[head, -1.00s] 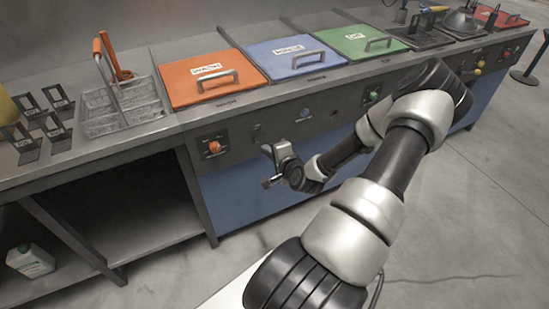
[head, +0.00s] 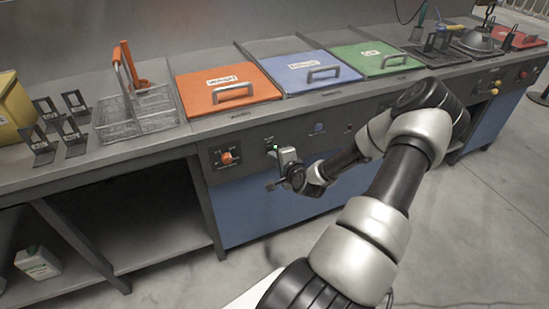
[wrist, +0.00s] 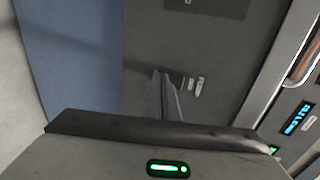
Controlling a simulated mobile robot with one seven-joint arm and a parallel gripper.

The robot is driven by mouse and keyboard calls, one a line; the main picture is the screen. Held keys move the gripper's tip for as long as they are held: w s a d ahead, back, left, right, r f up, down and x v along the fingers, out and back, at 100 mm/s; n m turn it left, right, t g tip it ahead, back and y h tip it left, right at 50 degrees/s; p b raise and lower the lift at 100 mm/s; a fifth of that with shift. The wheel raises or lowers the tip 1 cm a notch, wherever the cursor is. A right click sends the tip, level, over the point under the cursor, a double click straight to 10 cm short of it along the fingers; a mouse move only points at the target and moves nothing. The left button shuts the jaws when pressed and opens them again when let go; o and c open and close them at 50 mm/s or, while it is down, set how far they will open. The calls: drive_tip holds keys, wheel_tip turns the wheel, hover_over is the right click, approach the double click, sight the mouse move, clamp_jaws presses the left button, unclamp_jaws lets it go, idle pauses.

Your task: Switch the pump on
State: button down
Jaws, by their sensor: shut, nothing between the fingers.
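In the wrist view, a small pale toggle-like switch (wrist: 199,87) sits on the dark grey control panel, with a narrow dark slot (wrist: 187,83) beside it. Their markings are too small to read. My gripper (wrist: 162,78) is shut and empty, its fingertips just left of them; I cannot tell whether it touches the panel. In the head view, my gripper (head: 279,165) is in front of the panel, right of an orange knob (head: 227,157). It hides part of the panel there, and I cannot tell which control is the pump's.
Orange (head: 228,88), blue (head: 308,72) and green (head: 379,59) lids lie on the bench above the panel. A wire basket (head: 137,110) stands at the left. A lit blue display (wrist: 297,118) shows at the right of the wrist view. The floor in front is clear.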

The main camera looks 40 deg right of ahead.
drive_tip(key=shift+r, duration=0.15)
drive_tip(key=shift+w+r+p, duration=0.15)
drive_tip(key=shift+r+p, duration=0.4)
drive_tip(key=shift+r, duration=0.25)
